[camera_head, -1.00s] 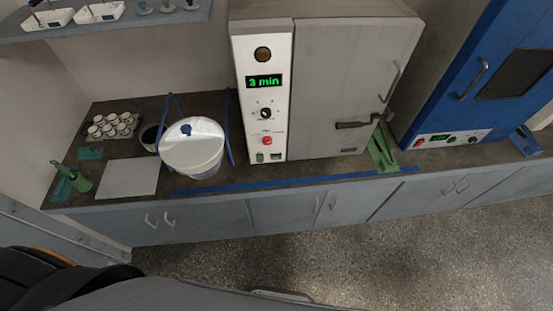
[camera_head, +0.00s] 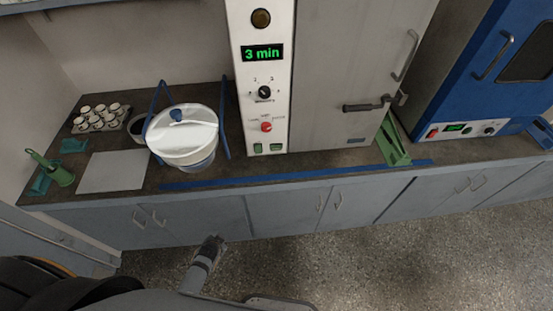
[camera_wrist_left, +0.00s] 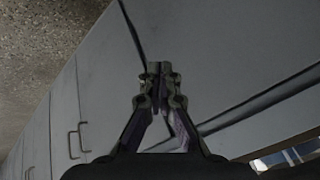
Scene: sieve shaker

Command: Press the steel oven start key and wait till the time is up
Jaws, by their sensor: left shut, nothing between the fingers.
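The steel oven (camera_head: 335,75) stands on the counter, its door closed. My left gripper (camera_head: 213,243) is below the counter's front edge, in front of the cabinets, apart from the panel. In the left wrist view its fingers (camera_wrist_left: 159,70) are together and empty, before grey cabinet doors. My right gripper is not in view.
Further left are a white sheet (camera_head: 112,171), a tray of small jars (camera_head: 100,117) and a green brush-like item (camera_head: 52,170). A green bracket (camera_head: 392,142) and a blue oven (camera_head: 480,70) stand to the right.

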